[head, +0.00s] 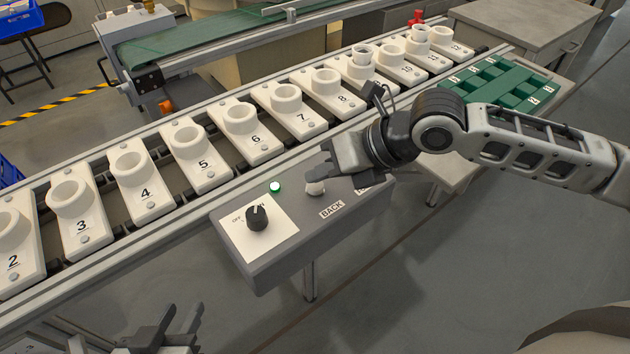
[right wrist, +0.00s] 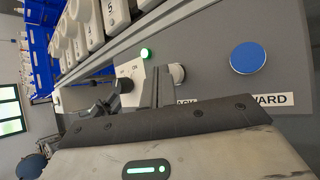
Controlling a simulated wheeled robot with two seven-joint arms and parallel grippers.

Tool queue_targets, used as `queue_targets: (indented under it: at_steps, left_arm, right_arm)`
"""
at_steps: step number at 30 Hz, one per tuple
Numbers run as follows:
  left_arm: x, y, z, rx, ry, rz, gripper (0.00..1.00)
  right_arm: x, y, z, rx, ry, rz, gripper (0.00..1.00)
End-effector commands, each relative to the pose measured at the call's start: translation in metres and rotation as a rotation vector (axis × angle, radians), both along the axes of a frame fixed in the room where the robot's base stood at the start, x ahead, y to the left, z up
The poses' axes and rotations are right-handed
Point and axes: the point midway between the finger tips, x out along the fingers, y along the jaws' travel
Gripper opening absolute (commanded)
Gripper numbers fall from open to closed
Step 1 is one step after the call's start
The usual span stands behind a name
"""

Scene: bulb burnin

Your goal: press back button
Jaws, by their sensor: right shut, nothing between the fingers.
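The grey control box (head: 300,228) is mounted beside the conveyor rail. The white back button (head: 315,187) stands above the BACK label (head: 331,210). My right gripper (head: 330,170) is shut and empty, with its fingers just above or beside the back button; I cannot tell whether they touch it. In the right wrist view, the pale button (right wrist: 178,74) shows just right of the shut fingertips (right wrist: 156,84), and the BACK label is partly hidden by the gripper. My left gripper (head: 180,325) is low at the bottom left, fingers apart and empty, away from the box.
A black OFF/ON knob (head: 257,218) and a lit green lamp (head: 275,187) are on the box's left part. A blue button (right wrist: 247,57) sits above the FORWARD label (right wrist: 262,100). Numbered white holders (head: 145,188) line the rail behind. A green rack (head: 500,85) is at the right.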

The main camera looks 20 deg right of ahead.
Motion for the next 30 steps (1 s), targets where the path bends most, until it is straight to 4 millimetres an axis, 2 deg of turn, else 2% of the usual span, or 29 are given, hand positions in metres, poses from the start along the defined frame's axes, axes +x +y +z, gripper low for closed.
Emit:
queue_targets:
  at_steps: [30]
  left_arm:
    - [0.0,0.0,-0.006,0.001,0.004,-0.001,0.34]
  right_arm:
    - [0.0,0.0,-0.011,0.001,0.0,0.001,0.0]
